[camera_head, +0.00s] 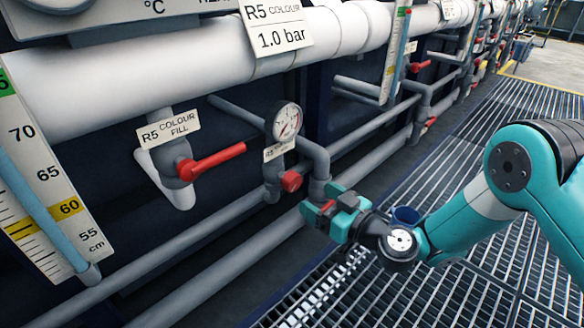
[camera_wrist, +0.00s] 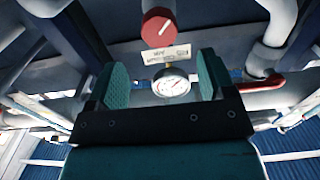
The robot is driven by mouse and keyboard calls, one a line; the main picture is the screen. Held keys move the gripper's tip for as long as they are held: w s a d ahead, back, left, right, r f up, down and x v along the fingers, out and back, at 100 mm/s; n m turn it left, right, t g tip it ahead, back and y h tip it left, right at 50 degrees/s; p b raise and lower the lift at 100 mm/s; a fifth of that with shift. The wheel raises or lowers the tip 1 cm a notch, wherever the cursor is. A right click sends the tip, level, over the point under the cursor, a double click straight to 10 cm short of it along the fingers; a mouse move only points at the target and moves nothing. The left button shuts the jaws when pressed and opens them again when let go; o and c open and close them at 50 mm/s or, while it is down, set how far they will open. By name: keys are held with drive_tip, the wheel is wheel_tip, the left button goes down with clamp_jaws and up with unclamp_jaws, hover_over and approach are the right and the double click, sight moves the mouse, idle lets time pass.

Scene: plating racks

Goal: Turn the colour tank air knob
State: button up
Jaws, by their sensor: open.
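The red round air knob (camera_head: 291,181) sits on the pipework just below a dial gauge (camera_head: 285,121) and a small white label (camera_head: 279,150) that starts with R5. My gripper (camera_head: 322,212) is to the right of and a little below the knob in the head view, apart from it. In the wrist view the knob (camera_wrist: 158,27) shows at the top centre, beyond the teal fingers (camera_wrist: 163,82). The gauge (camera_wrist: 172,83) shows between the fingers in that view. The fingers are apart with nothing held.
A red lever valve (camera_head: 212,163) labelled R5 COLOUR FILL is left of the knob. A thick white pipe (camera_head: 160,72) runs above, grey pipes (camera_head: 240,225) run below. A level scale (camera_head: 50,190) stands at far left. Grating floor (camera_head: 350,290) is open in front.

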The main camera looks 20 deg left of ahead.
sight(296, 185)
drive_tip(key=b+x, duration=0.2)
drive_tip(key=x, duration=0.5)
drive_tip(key=shift+w+a+f, duration=0.15)
drive_tip(key=shift+a, duration=0.2)
drive_tip(key=shift+w+a, duration=0.25)
drive_tip(key=shift+a, duration=0.25)
drive_tip(key=c, duration=0.9)
